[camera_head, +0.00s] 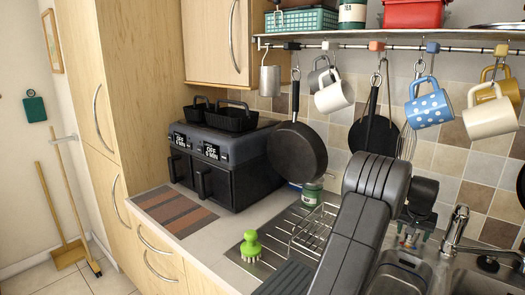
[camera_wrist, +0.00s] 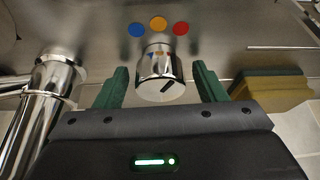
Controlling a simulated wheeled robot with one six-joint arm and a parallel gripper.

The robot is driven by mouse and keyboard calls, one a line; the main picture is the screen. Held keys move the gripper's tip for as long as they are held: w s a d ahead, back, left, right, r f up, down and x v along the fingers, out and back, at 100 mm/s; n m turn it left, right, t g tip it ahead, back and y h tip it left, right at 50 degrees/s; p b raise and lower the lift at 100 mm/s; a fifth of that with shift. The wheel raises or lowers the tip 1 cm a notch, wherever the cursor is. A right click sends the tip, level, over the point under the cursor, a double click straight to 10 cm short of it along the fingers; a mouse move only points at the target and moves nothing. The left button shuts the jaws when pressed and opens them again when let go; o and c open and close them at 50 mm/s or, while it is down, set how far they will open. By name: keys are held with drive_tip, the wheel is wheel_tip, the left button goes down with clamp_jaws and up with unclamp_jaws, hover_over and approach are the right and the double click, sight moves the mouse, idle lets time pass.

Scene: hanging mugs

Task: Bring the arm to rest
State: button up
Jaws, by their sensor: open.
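My gripper (camera_wrist: 160,86) shows in the wrist view with its two green fingers apart and nothing held. A chrome tap knob with a flat round face (camera_wrist: 160,88) shows between the fingers in that view; whether it is touched I cannot tell. In the head view my arm reaches over the worktop from the bottom, with the wrist above the sink (camera_head: 397,270) and pointing down. A white mug (camera_head: 334,93), a blue dotted mug (camera_head: 428,104) and a cream mug (camera_head: 490,113) hang from the rail (camera_head: 350,46), clear of my arm.
A chrome tap (camera_head: 455,228) stands just right of my wrist, with its pipe (camera_wrist: 50,95) at the wrist view's left. A black pan (camera_head: 297,150) hangs behind. A wire rack (camera_head: 315,232), green brush (camera_head: 250,245) and black air fryer (camera_head: 225,165) stand left. A sponge (camera_wrist: 268,90) lies right.

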drive_tip(key=n+y, duration=0.1)
drive_tip(key=n, duration=0.2)
drive_tip(key=shift+n+t, duration=0.3)
drive_tip(key=n+y+p, duration=0.1)
drive_tip(key=n+y, duration=0.1)
drive_tip(key=n, duration=0.2)
drive_tip(key=shift+p, duration=0.3)
drive_tip(key=b+v, duration=0.1)
drive_tip(key=v, duration=0.9)
drive_tip(key=shift+s, duration=0.1)
